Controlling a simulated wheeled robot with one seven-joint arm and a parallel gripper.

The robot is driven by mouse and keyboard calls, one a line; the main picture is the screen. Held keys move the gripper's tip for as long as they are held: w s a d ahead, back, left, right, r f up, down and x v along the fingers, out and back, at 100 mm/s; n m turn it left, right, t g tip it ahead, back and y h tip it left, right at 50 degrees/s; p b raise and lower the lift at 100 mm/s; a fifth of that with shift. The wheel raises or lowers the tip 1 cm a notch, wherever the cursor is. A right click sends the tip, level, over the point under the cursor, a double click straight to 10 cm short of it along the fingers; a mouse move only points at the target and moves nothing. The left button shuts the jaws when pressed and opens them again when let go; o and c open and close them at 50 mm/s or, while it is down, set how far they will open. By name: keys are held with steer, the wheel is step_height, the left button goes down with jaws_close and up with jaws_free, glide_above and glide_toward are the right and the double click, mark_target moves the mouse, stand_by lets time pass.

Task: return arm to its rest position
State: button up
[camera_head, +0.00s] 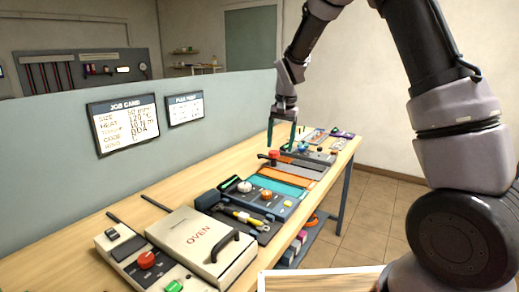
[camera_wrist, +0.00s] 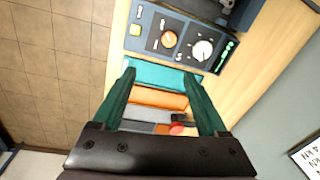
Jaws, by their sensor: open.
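My gripper (camera_wrist: 163,102) shows in the wrist view with its two green fingers spread well apart and nothing between them. In the head view my gripper (camera_head: 283,134) hangs from my bent arm over the far part of the bench. Below the fingers lie a teal strip (camera_wrist: 160,76) and an orange strip (camera_wrist: 165,99) on the bench. A red knob (camera_wrist: 177,130) shows near the right finger; it also shows in the head view (camera_head: 274,154). The gap between fingertips and bench is hard to judge.
Tiled floor (camera_head: 375,213) on the right is clear.

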steer(key=s+d+r+t+y, duration=0.1)
steer(key=s+d+r, duration=0.4)
steer(key=r, duration=0.3)
steer(key=s+d+r+t, duration=0.2)
steer(key=s+d+r, duration=0.3)
steer(key=r, duration=0.3)
steer(key=s+d+r+t, duration=0.1)
steer(key=s+d+r, duration=0.1)
steer(key=s, duration=0.6)
steer(key=s+d+r+t, duration=0.2)
steer(key=s+d, duration=0.3)
steer(key=s, duration=0.3)
steer(key=shift+s+r, duration=0.25)
